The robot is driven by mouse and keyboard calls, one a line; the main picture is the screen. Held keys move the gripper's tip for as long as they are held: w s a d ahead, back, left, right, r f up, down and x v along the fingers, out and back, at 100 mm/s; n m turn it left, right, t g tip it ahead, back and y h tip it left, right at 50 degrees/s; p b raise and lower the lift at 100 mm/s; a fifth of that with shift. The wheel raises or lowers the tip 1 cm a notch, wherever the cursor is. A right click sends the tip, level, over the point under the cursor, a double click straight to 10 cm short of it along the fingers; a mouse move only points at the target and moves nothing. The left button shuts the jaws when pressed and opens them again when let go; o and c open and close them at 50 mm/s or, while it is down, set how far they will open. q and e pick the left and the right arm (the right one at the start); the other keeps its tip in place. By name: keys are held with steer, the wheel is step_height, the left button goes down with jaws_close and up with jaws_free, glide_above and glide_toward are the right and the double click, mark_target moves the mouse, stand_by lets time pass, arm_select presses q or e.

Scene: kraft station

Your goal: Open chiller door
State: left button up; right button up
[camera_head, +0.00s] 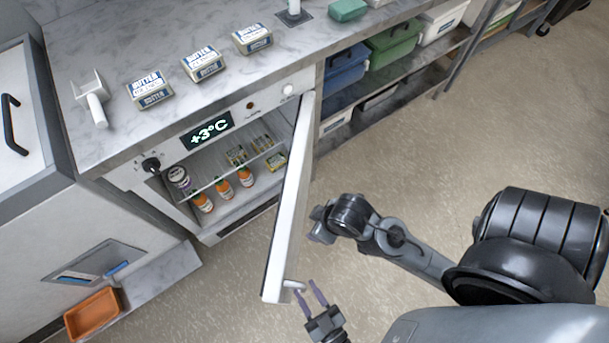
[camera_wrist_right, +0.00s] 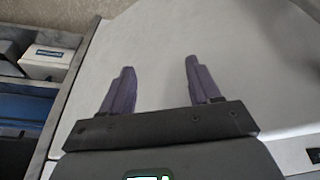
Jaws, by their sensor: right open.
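The chiller (camera_head: 215,190) stands under the marble counter. Its white door (camera_head: 288,200) is swung out wide, seen nearly edge-on, and the lit interior shows. A small handle (camera_head: 294,285) sticks out near the door's free end. My left gripper (camera_head: 311,293) comes in from the bottom edge with two purple fingers apart, close beside the handle; contact cannot be told. My right gripper (camera_head: 319,222) is at the door's outer side, partly hidden by its own wrist. In the right wrist view, its open, empty fingers (camera_wrist_right: 155,85) face a plain pale panel (camera_wrist_right: 240,50).
Inside the chiller are several orange-labelled bottles (camera_head: 223,188) and a jar (camera_head: 179,177). Butter packs (camera_head: 203,63) and a white scoop (camera_head: 94,100) lie on the counter. Bins (camera_head: 345,67) fill the shelf behind the door. The floor (camera_head: 430,140) at right is clear.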

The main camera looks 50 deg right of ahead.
arm_select(q)
steer(key=p+v, duration=0.1)
steer(key=v, duration=0.7)
steer(key=shift+s, duration=0.35)
